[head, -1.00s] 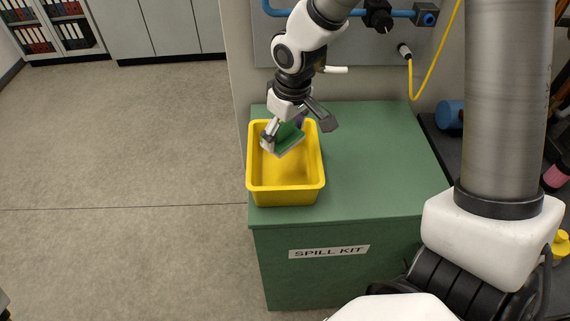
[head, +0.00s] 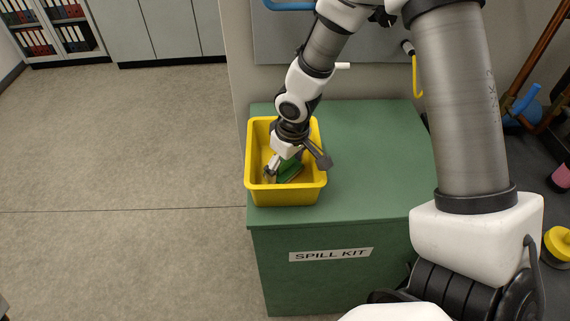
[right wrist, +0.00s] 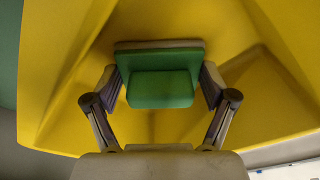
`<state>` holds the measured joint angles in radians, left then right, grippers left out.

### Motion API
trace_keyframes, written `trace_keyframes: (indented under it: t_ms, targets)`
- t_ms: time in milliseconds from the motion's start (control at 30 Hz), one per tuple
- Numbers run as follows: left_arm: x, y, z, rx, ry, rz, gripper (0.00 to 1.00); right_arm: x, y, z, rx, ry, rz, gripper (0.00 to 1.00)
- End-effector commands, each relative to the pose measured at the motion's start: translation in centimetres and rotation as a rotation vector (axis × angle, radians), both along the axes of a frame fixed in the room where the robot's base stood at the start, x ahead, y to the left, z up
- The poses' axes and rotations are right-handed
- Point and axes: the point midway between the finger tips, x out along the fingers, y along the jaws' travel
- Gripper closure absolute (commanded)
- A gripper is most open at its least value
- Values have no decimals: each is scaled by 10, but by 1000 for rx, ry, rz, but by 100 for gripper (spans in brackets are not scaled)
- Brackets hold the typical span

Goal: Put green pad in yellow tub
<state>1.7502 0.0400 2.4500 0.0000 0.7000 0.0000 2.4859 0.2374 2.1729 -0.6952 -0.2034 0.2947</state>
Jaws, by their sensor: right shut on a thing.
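The yellow tub (head: 286,194) stands on the left part of the green cabinet top. My right gripper (head: 282,172) reaches down inside the tub and is shut on the green pad (head: 293,169). In the right wrist view the green pad (right wrist: 160,89) sits between the two fingers of my right gripper (right wrist: 160,80), with the yellow walls of the tub (right wrist: 60,95) around it. I cannot tell whether the pad touches the tub floor. My left gripper is not in view.
The green cabinet (head: 380,170), labelled SPILL KIT, has a clear top to the right of the tub. A grey panel (head: 350,80) stands behind it. Open floor (head: 120,180) lies to the left. A yellow-topped object (head: 558,245) is at the far right.

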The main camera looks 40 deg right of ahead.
Motion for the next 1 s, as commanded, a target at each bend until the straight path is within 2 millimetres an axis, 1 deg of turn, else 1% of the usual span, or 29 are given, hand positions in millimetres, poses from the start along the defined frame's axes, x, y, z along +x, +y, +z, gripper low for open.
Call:
trace_keyframes:
  t_ms: [67,100,133,433,567,667,900,1000]
  targets:
    - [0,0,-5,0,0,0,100,0,0,-4,0,0,0,54]
    - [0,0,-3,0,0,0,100,0,0,-2,0,0,0,2]
    - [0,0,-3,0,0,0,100,0,0,-2,0,0,0,0]
    - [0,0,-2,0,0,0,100,0,0,-2,0,1,0,0]
    - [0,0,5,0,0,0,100,0,0,7,0,0,0,0]
    - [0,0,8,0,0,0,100,-2,-1,24,0,-3,-1,0]
    - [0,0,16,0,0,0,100,-11,-3,86,0,-5,-2,0]
    - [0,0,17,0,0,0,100,-15,-4,105,0,-3,0,0]
